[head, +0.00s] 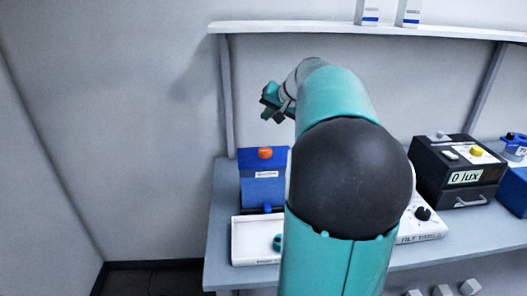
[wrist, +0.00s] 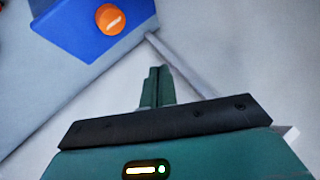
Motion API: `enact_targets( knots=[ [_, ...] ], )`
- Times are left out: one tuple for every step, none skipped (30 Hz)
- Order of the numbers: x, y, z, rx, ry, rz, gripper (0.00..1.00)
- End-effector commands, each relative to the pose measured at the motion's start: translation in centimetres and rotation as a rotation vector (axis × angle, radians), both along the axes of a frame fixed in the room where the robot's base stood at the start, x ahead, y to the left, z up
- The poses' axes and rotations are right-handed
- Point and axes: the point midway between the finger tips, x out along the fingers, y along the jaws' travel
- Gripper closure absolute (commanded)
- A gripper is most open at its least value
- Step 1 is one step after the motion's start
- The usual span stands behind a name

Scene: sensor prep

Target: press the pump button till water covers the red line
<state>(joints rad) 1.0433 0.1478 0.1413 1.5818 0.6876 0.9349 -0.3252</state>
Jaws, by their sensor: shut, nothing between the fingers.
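A blue pump box (head: 262,185) with an orange button (head: 265,153) on top stands at the left end of the bench in the head view. The box (wrist: 85,40) and button (wrist: 110,19) also show at the top of the wrist view. My gripper (head: 268,103) is in the air above the box, apart from the button. In the wrist view my gripper (wrist: 156,72) has its fingers together with nothing between them. A white tray (head: 243,240) sits in front of the box, with a teal round part (head: 278,242) in it. I cannot make out the red line or any water.
A black box reading "0 lux" (head: 466,177) and a white device with a black knob (head: 422,214) stand to the right on the bench (head: 218,215). A shelf (head: 300,27) with small boxes runs above. My arm hides the bench's middle.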

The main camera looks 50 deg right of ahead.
Motion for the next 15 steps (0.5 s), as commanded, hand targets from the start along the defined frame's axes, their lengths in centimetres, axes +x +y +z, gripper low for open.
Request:
enact_targets(
  knots=[
    [0.0, 0.0, -0.1, 0.001, 0.001, 0.001, 1.0],
    [0.0, 0.0, -0.2, 0.001, 0.001, 0.001, 1.0],
    [0.0, 0.0, -0.4, 0.002, 0.001, 0.001, 1.0],
    [0.0, 0.1, -0.5, 0.003, 0.001, 0.001, 1.0],
    [0.1, 0.1, -0.7, 0.003, 0.001, 0.001, 1.0],
    [0.1, 0.1, -1.1, 0.004, 0.001, 0.002, 1.0],
    [0.1, 0.1, -1.3, 0.004, 0.001, 0.002, 1.0],
    [0.1, 0.1, -1.7, 0.003, 0.0, 0.002, 1.0],
    [0.1, 0.2, -2.2, 0.004, 0.001, 0.002, 1.0],
    [0.1, 0.2, -2.6, 0.004, 0.002, 0.003, 1.0],
    [0.1, 0.2, -3.0, 0.004, 0.002, 0.003, 1.0],
    [0.1, 0.2, -3.6, 0.004, 0.003, 0.002, 1.0],
    [0.1, 0.2, -4.0, 0.004, 0.002, 0.004, 1.0],
    [0.2, 0.2, -4.4, 0.004, 0.001, 0.004, 1.0],
    [0.2, 0.2, -4.9, 0.004, 0.001, 0.004, 1.0]
  ],
)
